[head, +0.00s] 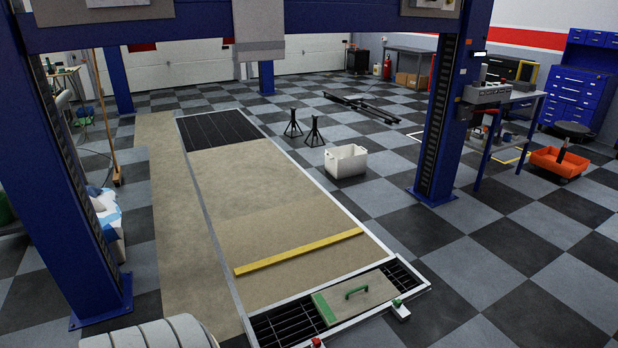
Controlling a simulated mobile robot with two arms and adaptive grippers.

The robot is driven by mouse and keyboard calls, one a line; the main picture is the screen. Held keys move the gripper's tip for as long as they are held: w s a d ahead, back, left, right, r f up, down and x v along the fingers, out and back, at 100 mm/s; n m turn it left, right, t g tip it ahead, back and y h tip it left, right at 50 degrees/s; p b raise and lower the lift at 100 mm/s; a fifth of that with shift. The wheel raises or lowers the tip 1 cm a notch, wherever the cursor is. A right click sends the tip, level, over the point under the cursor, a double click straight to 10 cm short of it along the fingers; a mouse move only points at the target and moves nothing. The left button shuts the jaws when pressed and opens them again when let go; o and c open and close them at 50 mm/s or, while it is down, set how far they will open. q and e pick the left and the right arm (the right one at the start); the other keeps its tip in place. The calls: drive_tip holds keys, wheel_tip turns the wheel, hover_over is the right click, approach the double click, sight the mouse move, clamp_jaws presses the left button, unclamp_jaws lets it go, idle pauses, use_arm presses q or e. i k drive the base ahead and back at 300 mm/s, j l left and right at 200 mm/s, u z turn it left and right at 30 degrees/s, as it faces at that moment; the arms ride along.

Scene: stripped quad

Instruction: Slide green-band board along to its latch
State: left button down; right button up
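The green-band board (360,303) is a tan panel with a green band along its left end and a green handle (357,292) on top. It lies flat over a dark grate (283,325) inside a pale metal frame, with grate bare on both sides of it. A small latch with a green top (397,303) sits on the frame's near edge, close to the board's right near corner. A similar fitting with a red top (316,342) sits further left on that edge, partly cut off. Neither of my grippers is in view.
A yellow bar (300,252) crosses the tan floor panels behind the board. A blue lift post (455,110) stands right, another (60,170) left. A white bin (346,162) stands beyond.

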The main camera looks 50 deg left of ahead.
sight(338, 304)
drive_tip(key=i+j+u, duration=0.15)
drive_tip(key=i+u, duration=1)
drive_tip(key=u, duration=0.15)
